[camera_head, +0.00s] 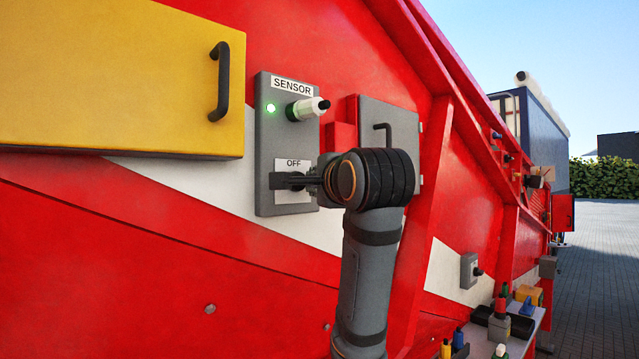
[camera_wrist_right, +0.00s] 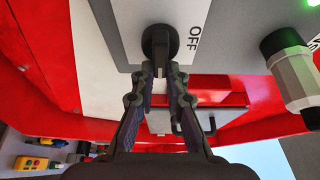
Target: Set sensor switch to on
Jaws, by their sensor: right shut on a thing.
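The sensor panel (camera_head: 264,150) is a grey upright box on the red machine wall, labelled SENSOR at the top. The sensor switch (camera_head: 280,181) is a black rotary knob low on the panel, on a white plate with OFF printed above it. In the right wrist view the knob (camera_wrist_right: 160,42) shows with the OFF text beside it. My right gripper (camera_head: 299,182) reaches it from the right, its fingers (camera_wrist_right: 160,72) closed on the knob's grip. The fingers partly hide the knob in the head view. My left gripper is not in view.
A yellow door (camera_head: 120,80) with a black handle is at left. A grey cabinet (camera_head: 400,125) is behind my right wrist. A cluttered ledge (camera_head: 520,340) lies lower right.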

